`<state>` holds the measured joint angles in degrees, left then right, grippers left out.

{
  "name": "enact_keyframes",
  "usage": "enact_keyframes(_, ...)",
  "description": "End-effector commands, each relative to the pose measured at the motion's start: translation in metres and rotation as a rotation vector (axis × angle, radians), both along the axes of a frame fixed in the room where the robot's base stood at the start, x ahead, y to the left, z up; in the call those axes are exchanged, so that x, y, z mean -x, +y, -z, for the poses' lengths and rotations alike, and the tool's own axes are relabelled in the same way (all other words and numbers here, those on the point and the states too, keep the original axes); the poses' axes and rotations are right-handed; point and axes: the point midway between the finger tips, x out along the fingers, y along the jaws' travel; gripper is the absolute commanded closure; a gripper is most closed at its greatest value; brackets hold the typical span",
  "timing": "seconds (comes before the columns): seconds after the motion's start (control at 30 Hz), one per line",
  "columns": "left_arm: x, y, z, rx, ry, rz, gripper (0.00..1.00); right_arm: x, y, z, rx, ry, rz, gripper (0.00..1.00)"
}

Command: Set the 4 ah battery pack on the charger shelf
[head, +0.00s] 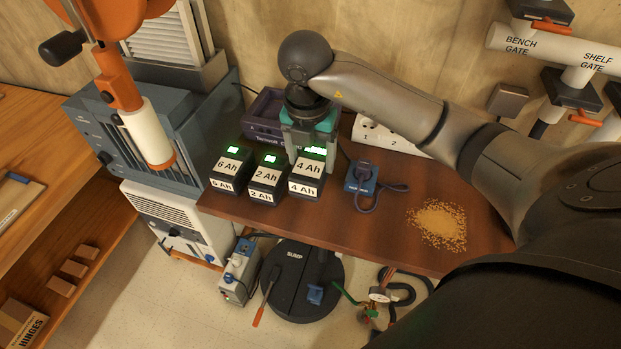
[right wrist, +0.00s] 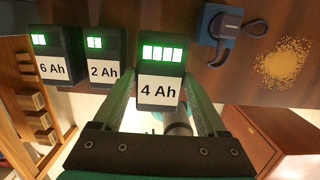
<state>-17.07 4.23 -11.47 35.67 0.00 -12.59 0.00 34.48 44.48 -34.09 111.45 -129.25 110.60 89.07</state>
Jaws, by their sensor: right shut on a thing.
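The 4 Ah battery pack (head: 304,187) is black with white labels and lit green bars. It stands in line with the 6 Ah pack (head: 228,176) and the 2 Ah pack (head: 266,180) at the front left of the brown bench. My right gripper (head: 311,155) comes down from above and is shut on the 4 Ah pack, which shows between its fingers in the right wrist view (right wrist: 160,88). I cannot tell whether the pack touches the bench. A charger shelf cannot be clearly made out. My left gripper is not in view.
A white numbered socket strip (head: 378,137) lies behind right, and a blue plug block with cable (head: 361,180) is right of the packs. Yellow grains (head: 438,224) lie on the bench farther right.

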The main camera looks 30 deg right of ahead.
Motion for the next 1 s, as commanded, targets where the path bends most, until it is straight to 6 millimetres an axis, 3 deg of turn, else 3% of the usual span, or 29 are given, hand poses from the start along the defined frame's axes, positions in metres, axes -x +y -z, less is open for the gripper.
enact_keyframes(0.27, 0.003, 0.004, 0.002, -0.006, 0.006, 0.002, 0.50, -0.001, 0.000, 0.019, -0.001, -0.002, 0.001, 0.74)
enact_keyframes(0.5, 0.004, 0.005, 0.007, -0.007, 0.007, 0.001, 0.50, 0.000, 0.000, 0.052, -0.001, -0.002, 0.000, 0.74)
enact_keyframes(0.9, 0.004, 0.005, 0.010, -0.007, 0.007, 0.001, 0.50, -0.001, 0.000, 0.057, 0.000, -0.004, 0.000, 0.74)
enact_keyframes(0.93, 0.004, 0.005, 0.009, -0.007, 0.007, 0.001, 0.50, 0.000, 0.000, 0.058, -0.001, -0.001, 0.000, 0.22)
enact_keyframes(1.0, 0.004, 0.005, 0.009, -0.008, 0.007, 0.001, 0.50, 0.000, 0.000, 0.057, -0.001, -0.001, 0.000, 0.14)
